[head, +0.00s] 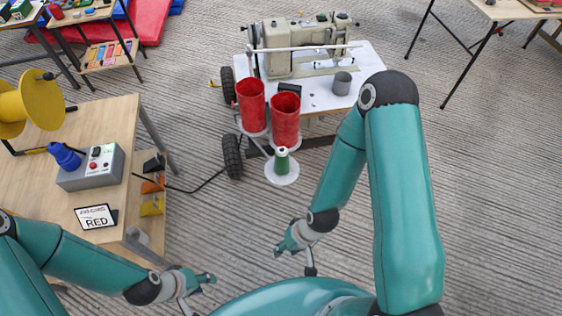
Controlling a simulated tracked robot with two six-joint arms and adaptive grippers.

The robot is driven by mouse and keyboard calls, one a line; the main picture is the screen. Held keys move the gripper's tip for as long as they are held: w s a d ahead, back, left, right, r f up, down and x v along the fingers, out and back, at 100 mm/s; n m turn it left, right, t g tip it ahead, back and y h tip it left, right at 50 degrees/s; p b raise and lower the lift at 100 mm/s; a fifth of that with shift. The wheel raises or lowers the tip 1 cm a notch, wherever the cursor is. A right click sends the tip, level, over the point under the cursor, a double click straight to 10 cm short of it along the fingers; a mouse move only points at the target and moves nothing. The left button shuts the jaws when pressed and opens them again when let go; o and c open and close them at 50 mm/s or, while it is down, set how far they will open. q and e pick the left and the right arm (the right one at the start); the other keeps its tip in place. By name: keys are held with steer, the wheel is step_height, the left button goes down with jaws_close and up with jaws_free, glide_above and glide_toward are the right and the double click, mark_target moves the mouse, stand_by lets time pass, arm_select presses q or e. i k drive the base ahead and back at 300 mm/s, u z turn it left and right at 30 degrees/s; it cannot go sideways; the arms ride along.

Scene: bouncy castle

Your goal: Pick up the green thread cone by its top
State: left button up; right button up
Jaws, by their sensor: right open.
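The green thread cone (282,161) stands upright on a round white holder (282,178) in front of the sewing machine table. Its pale, dark-tipped top shows above the green thread. My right gripper (293,262) is open and empty, below the cone in the head view and apart from it. My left gripper (199,292) is at the bottom of the view, left of my right one; its fingers look spread and hold nothing visible.
The white table (355,95) carries a sewing machine (290,50) and a grey cup (342,83). A wooden table (110,118) with a control box (92,168) stands at left.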

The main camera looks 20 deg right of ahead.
mark_target(282, 167)
steer(key=i, duration=0.85)
steer(key=u, duration=0.05)
